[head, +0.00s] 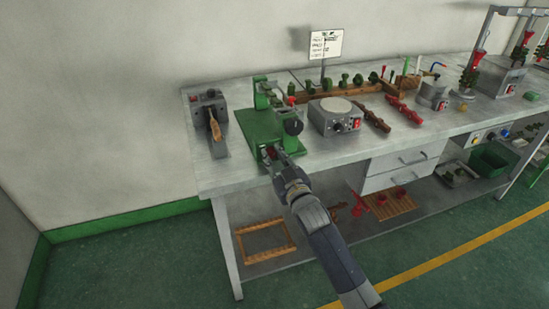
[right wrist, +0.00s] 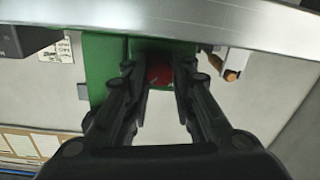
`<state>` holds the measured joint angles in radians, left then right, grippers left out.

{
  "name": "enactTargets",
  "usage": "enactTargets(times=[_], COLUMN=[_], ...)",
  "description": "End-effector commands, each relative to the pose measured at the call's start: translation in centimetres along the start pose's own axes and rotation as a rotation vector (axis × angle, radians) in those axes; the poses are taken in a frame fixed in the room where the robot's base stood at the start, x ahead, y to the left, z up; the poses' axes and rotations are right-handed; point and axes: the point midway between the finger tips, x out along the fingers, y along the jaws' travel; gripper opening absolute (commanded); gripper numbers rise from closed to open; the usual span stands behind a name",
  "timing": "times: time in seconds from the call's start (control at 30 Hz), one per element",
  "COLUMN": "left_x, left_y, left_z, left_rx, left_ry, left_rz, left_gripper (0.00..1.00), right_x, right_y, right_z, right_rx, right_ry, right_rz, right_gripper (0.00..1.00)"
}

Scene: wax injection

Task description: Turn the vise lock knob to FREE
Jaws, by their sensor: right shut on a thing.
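The green vise (head: 262,126) stands on the workbench near its front edge, with a black round knob (head: 293,127) on its right side. A small red knob (head: 270,152) sits low at the vise's front. My right gripper (head: 275,160) reaches up to it from the front. In the right wrist view the red knob (right wrist: 160,76) lies between the two fingertips, with the green base (right wrist: 105,70) behind it. My right gripper (right wrist: 160,84) is shut on the knob. No FREE mark or pointer can be read. My left gripper is not in view.
A grey device with a wooden handle (head: 214,128) stands left of the vise. A grey round-topped unit (head: 336,115) stands close on its right. The bench (head: 215,178) has a bare front strip. A sign (head: 326,44) stands behind.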

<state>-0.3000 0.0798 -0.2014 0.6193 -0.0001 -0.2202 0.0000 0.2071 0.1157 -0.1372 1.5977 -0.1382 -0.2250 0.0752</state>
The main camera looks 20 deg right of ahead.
Motion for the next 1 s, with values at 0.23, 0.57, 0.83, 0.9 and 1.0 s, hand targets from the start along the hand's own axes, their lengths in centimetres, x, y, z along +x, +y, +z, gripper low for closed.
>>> enactTargets(times=[0.23, 0.57, 0.83, 0.9, 1.0], left_x=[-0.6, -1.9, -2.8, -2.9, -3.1], left_y=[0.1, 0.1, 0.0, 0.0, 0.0], left_z=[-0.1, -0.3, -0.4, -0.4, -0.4], left_rx=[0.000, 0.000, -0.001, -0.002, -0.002], left_ry=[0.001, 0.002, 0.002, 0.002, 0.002], left_rz=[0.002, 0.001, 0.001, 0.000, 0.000], left_gripper=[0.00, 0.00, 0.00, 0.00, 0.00], right_x=[0.0, 0.0, 0.0, 0.0, 0.0], right_y=[0.0, 0.0, -0.1, -0.1, -0.2], right_z=[-0.1, -0.3, -0.2, -0.2, -0.1], right_rx=[-0.074, -0.333, -0.590, -0.657, -0.753], right_ry=[-0.003, -0.015, -0.027, -0.030, -0.033], right_rz=[-0.001, -0.003, -0.006, -0.006, -0.007], right_gripper=[0.00, 0.00, 0.00, 0.00, 0.00])
